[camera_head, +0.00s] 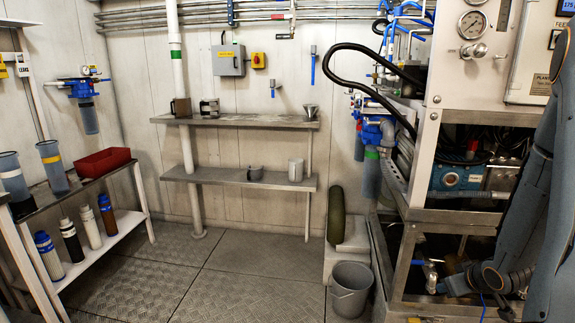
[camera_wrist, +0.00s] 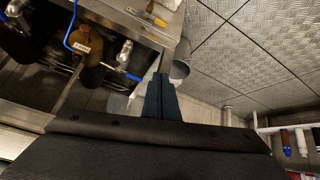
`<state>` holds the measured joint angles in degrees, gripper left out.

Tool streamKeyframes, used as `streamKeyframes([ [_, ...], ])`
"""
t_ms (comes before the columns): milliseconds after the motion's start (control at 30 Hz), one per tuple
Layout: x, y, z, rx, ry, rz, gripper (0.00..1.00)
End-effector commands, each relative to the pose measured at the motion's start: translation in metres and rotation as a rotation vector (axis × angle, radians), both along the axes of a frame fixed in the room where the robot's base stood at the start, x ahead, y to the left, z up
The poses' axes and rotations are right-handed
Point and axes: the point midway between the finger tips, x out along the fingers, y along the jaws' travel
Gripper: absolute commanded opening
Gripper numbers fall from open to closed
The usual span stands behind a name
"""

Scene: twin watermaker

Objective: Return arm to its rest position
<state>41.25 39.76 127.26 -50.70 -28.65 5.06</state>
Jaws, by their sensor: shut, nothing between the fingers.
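My arm (camera_head: 535,190) shows at the right edge of the head view, blue-grey, bent down in front of the watermaker frame. Its lower links reach toward the open lower bay of the frame. I cannot make out the fingertips clearly in the head view. In the wrist view my gripper (camera_wrist: 160,98) shows as two dark teal fingers side by side, shut with nothing between them. The fingers point toward the edge of the metal frame and the grey bucket (camera_wrist: 180,70). The dark gripper body fills the lower part of that view.
The watermaker frame (camera_head: 425,165) stands close to my arm, with valves and blue tubing (camera_wrist: 72,28) in its lower bay. The grey bucket also shows in the head view (camera_head: 350,290). Shelves (camera_head: 240,181) line the back wall. Bottles stand on the left rack. The middle floor (camera_head: 245,265) is clear.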

Motion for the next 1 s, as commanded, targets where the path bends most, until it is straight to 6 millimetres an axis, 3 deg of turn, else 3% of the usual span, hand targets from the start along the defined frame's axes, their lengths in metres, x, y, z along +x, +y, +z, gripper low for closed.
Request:
streamKeyframes([
  [200,0.015,0.058,0.056,-0.075,0.112,-0.012,0.00],
  [367,0.003,0.122,0.100,-0.101,0.212,-0.030,0.00],
  [533,-0.032,0.200,0.142,-0.086,0.319,-0.032,0.00],
  [700,-0.086,0.273,0.172,-0.042,0.431,-0.009,0.00],
  [1000,-0.159,0.342,0.199,0.026,0.563,0.047,0.00],
])
